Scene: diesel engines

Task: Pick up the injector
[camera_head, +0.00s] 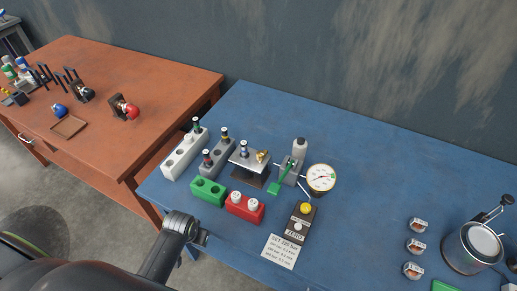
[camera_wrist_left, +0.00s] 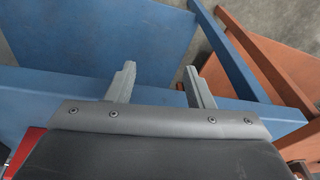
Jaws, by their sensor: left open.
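Several small upright injector-like parts with dark bodies and pale tops stand on the blue table in the head view. One (camera_head: 196,125) is in the white rack (camera_head: 170,170), and two (camera_head: 224,134) (camera_head: 207,156) are in the grey rack (camera_head: 226,157). Another (camera_head: 244,147) is at the metal stand (camera_head: 250,165). I cannot tell which one the task means. My left gripper (camera_wrist_left: 160,69) has its two fingers apart with nothing between them, over the blue table's edge in the left wrist view. In the head view my left arm is at the lower left, short of the racks. My right gripper is not seen.
Green rack (camera_head: 208,192) and red rack (camera_head: 245,207) stand in front. A tester with a gauge (camera_head: 321,178) and green lever (camera_head: 280,182), a button box (camera_head: 301,222) and a printed card (camera_head: 281,251) are to the right. A brown table (camera_head: 130,75) adjoins at left.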

